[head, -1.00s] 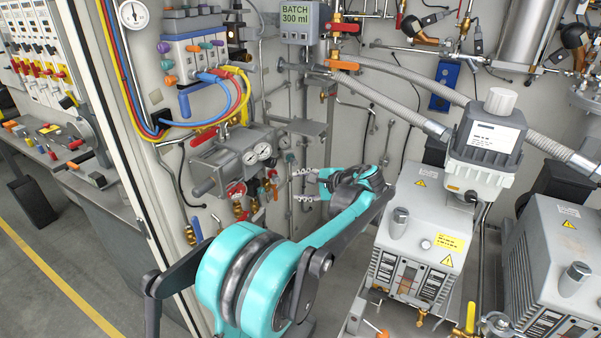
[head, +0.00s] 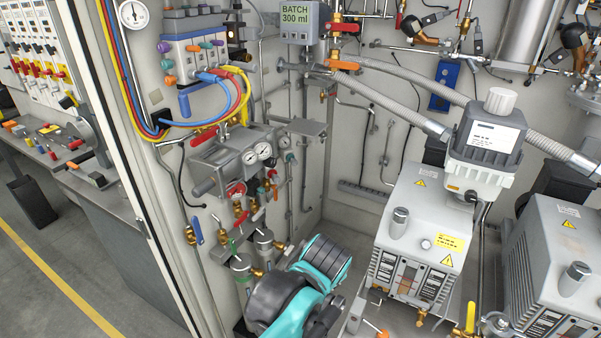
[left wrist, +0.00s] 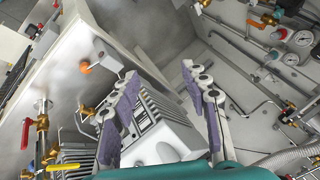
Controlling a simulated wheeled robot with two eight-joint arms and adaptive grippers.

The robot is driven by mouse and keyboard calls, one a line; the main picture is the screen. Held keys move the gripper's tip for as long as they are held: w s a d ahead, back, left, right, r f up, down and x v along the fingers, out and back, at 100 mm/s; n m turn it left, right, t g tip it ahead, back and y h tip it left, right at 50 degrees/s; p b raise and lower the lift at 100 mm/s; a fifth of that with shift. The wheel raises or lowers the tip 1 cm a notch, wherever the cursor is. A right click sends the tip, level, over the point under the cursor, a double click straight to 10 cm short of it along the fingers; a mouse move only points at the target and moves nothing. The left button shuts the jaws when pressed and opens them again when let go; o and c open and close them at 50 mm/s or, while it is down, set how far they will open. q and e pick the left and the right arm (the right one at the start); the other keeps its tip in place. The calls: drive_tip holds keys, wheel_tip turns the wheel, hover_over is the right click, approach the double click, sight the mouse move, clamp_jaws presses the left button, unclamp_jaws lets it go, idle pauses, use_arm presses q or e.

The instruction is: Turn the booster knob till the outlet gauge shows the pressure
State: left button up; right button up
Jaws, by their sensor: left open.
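The booster (head: 232,150) is a grey cylinder assembly on the cabinet's left wall in the head view. Its grey round left end (head: 203,187) looks like the knob, though I cannot be sure. Two white gauges, the left one (head: 250,157) and the right one (head: 264,150), sit on its front; their readings are too small to tell. Several gauges, including one (left wrist: 302,38), show at the upper right of the left wrist view. My left gripper (left wrist: 160,72) is open and empty, apart from the gauges. It is hidden in the head view, where my arm is low.
A white pump (head: 420,225) stands to the right; a pump body also lies behind my fingers in the left wrist view (left wrist: 165,140). The cabinet's back corner is clear.

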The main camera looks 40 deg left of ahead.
use_arm(q)
drive_tip(key=m, duration=0.1)
drive_tip(key=m+g+y, duration=0.8)
drive_tip(key=m+y, duration=0.7)
drive_tip(key=m, duration=0.6)
approach(274, 163)
drive_tip(key=shift+s+a, duration=0.15)
drive_tip(key=shift+a, duration=1.6)
drive_tip(key=shift+s+a, duration=0.2)
drive_tip(key=shift+a, duration=1.5)
clamp_jaws()
